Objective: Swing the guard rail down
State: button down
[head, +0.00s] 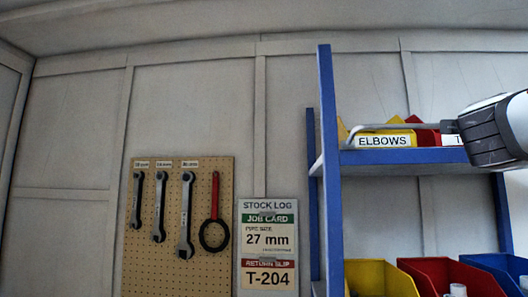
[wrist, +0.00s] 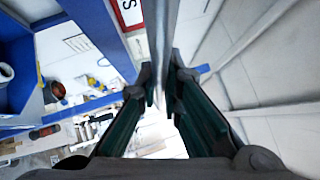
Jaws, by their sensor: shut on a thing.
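The guard rail (head: 395,127) is a thin grey bar across the front of the upper blue shelf in the head view. It runs roughly level just above the shelf's label strip, and its left end bends down to the shelf beside the blue post. In the wrist view, my gripper (wrist: 161,84) has its two dark fingers close together on a narrow grey length of the rail (wrist: 160,40). In the head view, my wrist hides the rail's right part and my fingers show poorly.
A blue post (head: 330,180) rises at left. Yellow (head: 380,280), red (head: 450,275) and blue bins sit below. A pegboard (head: 150,255) with wrenches hangs on the wall.

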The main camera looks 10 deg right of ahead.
jog(key=c, duration=1.7)
grip_release()
